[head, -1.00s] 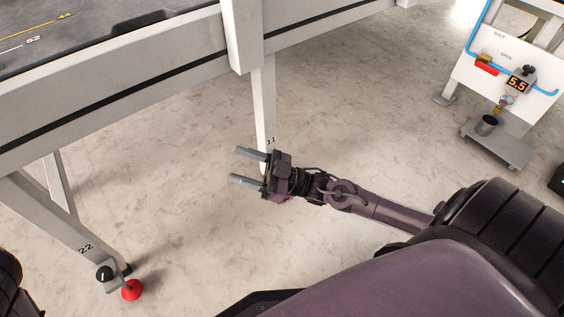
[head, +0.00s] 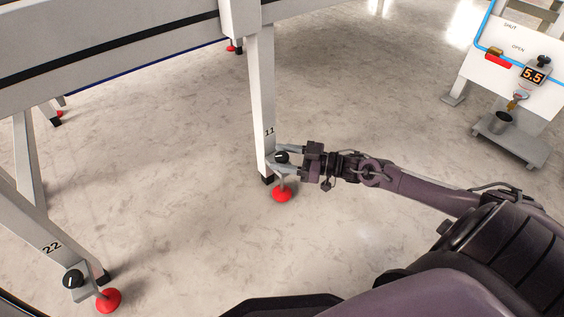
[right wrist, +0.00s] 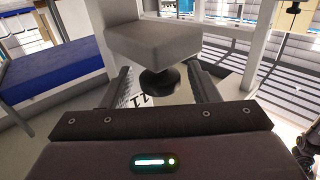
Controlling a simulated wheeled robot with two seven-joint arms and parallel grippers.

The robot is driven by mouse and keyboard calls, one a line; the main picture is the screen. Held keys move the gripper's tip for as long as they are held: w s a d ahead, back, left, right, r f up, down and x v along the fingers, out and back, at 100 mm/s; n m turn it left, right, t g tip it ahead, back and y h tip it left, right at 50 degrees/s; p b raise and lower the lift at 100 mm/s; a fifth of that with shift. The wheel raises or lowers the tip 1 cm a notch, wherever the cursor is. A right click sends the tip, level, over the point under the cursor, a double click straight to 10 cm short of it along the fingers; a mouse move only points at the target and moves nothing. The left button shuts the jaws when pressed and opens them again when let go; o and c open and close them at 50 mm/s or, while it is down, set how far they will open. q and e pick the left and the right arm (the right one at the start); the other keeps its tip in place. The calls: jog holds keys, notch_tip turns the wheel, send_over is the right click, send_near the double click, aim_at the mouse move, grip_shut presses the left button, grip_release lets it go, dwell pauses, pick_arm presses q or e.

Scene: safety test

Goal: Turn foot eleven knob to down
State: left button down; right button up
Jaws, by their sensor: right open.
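Foot eleven's leg (head: 262,100) is a pale post marked 11 in the head view. Its black knob (head: 282,157) is on the lower part, above a red foot pad (head: 282,194). My right gripper (head: 279,158) is open, with one finger above the knob and one below it in the picture. In the right wrist view a dark round part (right wrist: 160,82) lies between the spread fingers, under a grey block (right wrist: 152,40). I cannot tell whether the fingers touch the knob, nor which way it points. My left gripper is out of view.
Another leg marked 22, with its own black knob (head: 73,279) and red pad (head: 108,300), stands at lower left. A white panel (head: 520,75) with a 5.5 display stands at upper right. The floor between is clear.

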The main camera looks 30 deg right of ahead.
jog(key=shift+w+a+r, duration=0.1)
jog(key=shift+w+a, duration=0.05)
jog(key=shift+a, duration=0.05)
jog(key=shift+c, duration=0.3)
